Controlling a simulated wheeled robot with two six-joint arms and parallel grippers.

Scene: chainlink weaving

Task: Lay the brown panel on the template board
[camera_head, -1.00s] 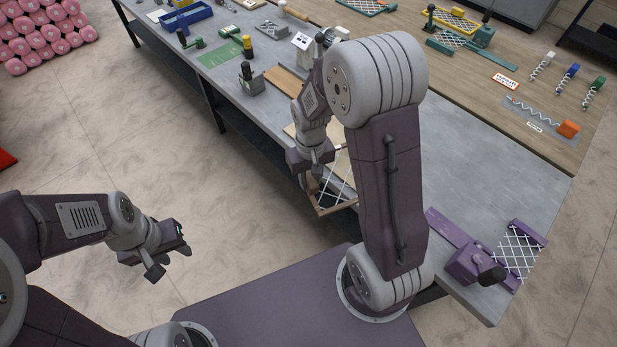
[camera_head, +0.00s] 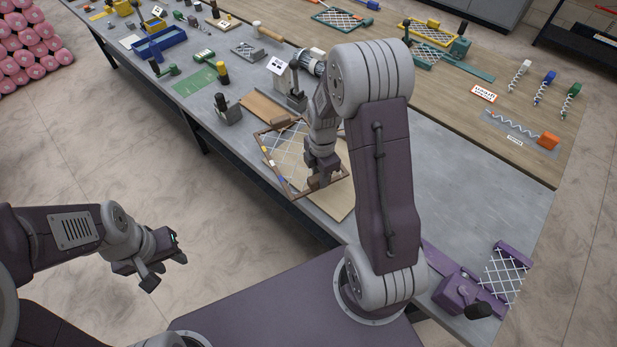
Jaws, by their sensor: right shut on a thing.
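The brown panel (camera_head: 274,168), a brown frame with white mesh, lies over the table's near edge in the middle of the view. My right gripper (camera_head: 320,182) is shut on its near edge. A pale tan board (camera_head: 335,205), apparently the template board, shows beneath and to the right of the panel. I cannot tell whether the panel touches it. My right forearm hides the panel's right part. My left gripper (camera_head: 167,270) is open and empty, over the floor at lower left, away from the table.
A tan board (camera_head: 262,106) with a brown block lies just behind the panel. A purple fixture with mesh (camera_head: 505,275) is at the right corner. Grey tabletop is clear right of my arm.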

